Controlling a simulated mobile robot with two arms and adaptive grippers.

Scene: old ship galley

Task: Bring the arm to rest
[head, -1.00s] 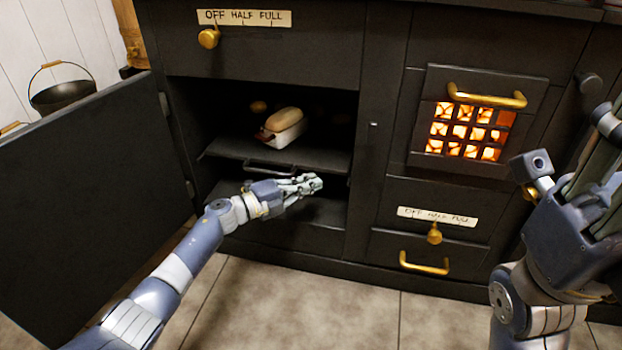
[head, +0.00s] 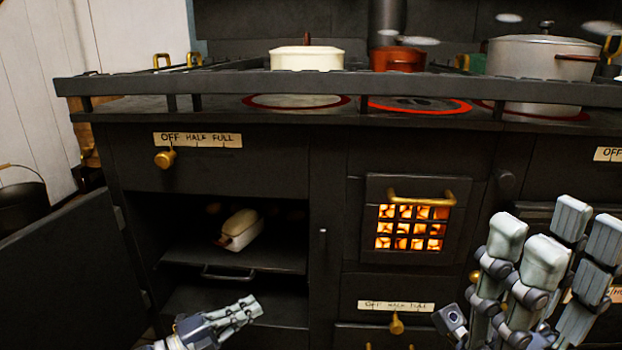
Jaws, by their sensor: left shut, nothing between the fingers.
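My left gripper (head: 240,312) is shut and empty. It is at the bottom of the head view, in front of the oven's lower opening and below the oven shelf (head: 270,258). My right gripper (head: 545,255) is large and close at the lower right, fingers raised and spread from the thumb, with nothing seen in it. A pale loaf-shaped dish or loaf (head: 241,229) sits on the oven shelf, apart from both grippers.
The oven door (head: 65,275) stands open on the left. A lit fire grate (head: 412,228) is in the middle. On the stove top stand a cream pot (head: 306,59), a red pot (head: 398,60) and a large grey pot (head: 540,58) behind a rail (head: 350,86). A black bucket (head: 22,205) is at far left.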

